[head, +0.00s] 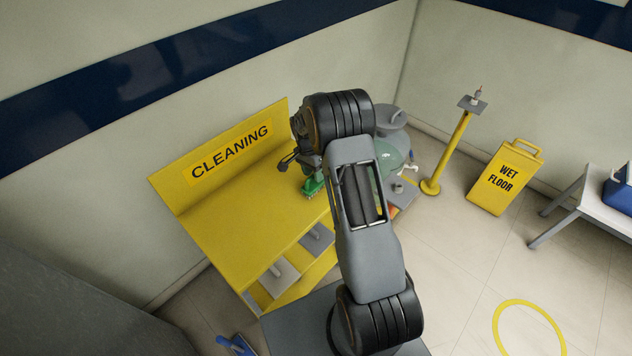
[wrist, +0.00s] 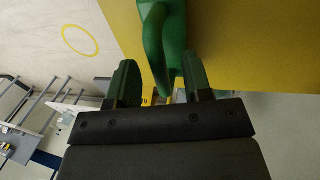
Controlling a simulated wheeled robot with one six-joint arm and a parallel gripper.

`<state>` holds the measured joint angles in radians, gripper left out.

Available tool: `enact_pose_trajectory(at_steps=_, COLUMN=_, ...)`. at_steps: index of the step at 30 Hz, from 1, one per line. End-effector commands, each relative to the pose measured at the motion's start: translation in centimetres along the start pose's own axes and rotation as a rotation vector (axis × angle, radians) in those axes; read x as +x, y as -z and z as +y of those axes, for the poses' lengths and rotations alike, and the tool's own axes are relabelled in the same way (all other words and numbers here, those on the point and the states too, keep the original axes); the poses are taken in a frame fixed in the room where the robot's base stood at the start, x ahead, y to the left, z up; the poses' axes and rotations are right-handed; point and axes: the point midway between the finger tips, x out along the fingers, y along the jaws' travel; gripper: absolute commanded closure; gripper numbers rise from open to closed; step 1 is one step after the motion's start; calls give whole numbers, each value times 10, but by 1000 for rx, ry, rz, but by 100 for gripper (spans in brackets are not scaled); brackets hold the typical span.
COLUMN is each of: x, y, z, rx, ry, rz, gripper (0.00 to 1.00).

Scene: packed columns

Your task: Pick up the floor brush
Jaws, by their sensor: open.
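A green brush (head: 313,187) with pale bristles rests on the yellow cleaning stand (head: 222,222). My gripper (head: 301,163) is just above it, and my arm hides part of the area to the right. In the wrist view the green brush (wrist: 172,22) shows large at the top, and its curved handle reaches down between my two fingers. My gripper (wrist: 160,82) is open there, with a finger on each side of the handle. I see a gap at the left finger; contact on the right is hard to tell.
The stand's upright CLEANING panel (head: 230,150) rises behind the brush. Grey handled tools (head: 280,272) sit at its front. A yellow post (head: 448,155), a WET FLOOR sign (head: 506,178) and a white bench (head: 590,200) stand right. A blue object (head: 238,345) lies lower left.

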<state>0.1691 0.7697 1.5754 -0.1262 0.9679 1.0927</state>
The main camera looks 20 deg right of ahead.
Motion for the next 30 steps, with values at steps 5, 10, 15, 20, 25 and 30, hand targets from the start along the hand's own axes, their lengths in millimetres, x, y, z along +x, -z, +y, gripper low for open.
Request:
enact_pose_trajectory(at_steps=5, x=14, y=0, z=0, rx=1, ry=0, rz=0, gripper=54)
enact_pose_trajectory(at_steps=10, x=17, y=0, z=0, rx=1, ry=0, rz=0, gripper=54)
enact_pose_trajectory(at_steps=15, x=17, y=0, z=0, rx=0, ry=0, rz=0, gripper=61)
enact_pose_trajectory(at_steps=20, x=17, y=0, z=0, rx=0, ry=1, rz=0, gripper=76)
enact_pose_trajectory(at_steps=25, x=16, y=0, z=0, rx=0, ry=1, rz=0, gripper=93)
enact_pose_trajectory(at_steps=30, x=16, y=0, z=0, rx=0, ry=1, rz=0, gripper=100)
